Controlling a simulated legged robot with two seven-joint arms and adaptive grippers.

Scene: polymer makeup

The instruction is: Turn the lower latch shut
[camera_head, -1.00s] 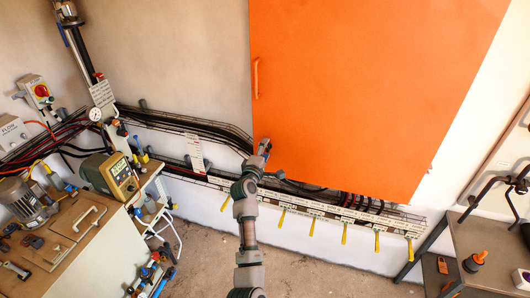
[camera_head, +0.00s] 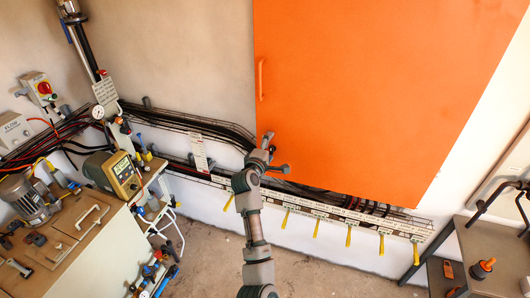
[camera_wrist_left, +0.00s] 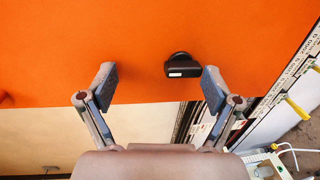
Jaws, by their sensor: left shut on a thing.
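The orange cabinet door (camera_head: 365,90) fills the upper middle of the head view. My left gripper (camera_head: 276,153) is at its lower left corner. The lower latch (camera_wrist_left: 183,68) is a small black knob with a pale mark, on the orange face in the left wrist view. The gripper hides the latch in the head view. My right gripper is not in view.
An orange handle (camera_head: 261,79) is on the door's left side. Black cables (camera_head: 195,124) and a rail with yellow tags (camera_head: 317,227) run along the wall below the door. A bench with a meter (camera_head: 122,176) stands at left, a dark shelf (camera_head: 485,245) at right. The floor between is clear.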

